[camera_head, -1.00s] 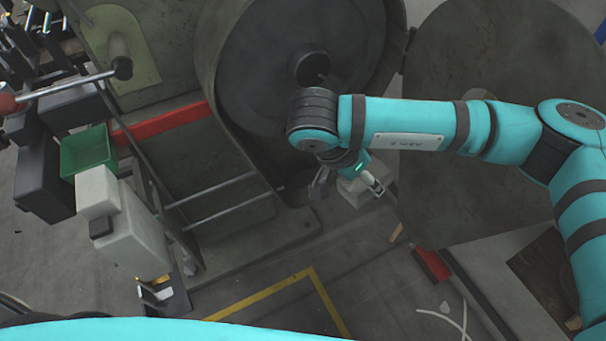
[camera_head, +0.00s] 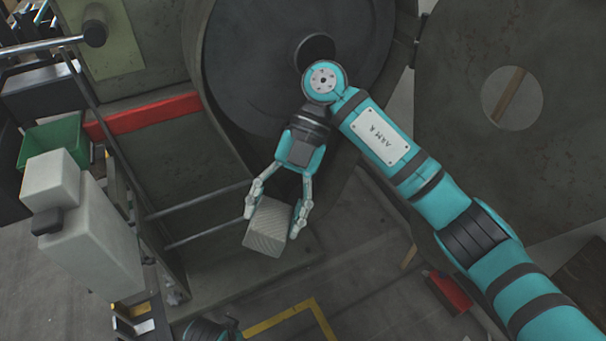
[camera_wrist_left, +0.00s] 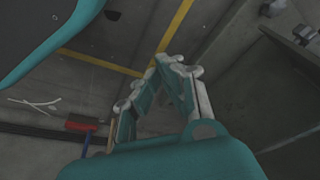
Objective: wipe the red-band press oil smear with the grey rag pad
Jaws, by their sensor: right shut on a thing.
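The press with the red band (camera_head: 155,113) fills the left and middle of the head view, with its large dark wheel (camera_head: 240,70) at the top. My right gripper (camera_head: 273,222) is shut on the grey rag pad (camera_head: 267,228), a ribbed grey block held between its two fingers. The pad is over the lower right part of the press's grey bed; I cannot tell whether it touches it. I cannot make out an oil smear. My left gripper (camera_wrist_left: 160,68) shows in the left wrist view with its fingertips together and nothing between them.
Two rails (camera_head: 195,201) cross the press bed left of the pad. A green bin (camera_head: 55,140) and a pale box unit (camera_head: 85,235) stand at the left. A big round disc (camera_head: 450,110) is at the right. Yellow-lined floor (camera_head: 285,317) lies below.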

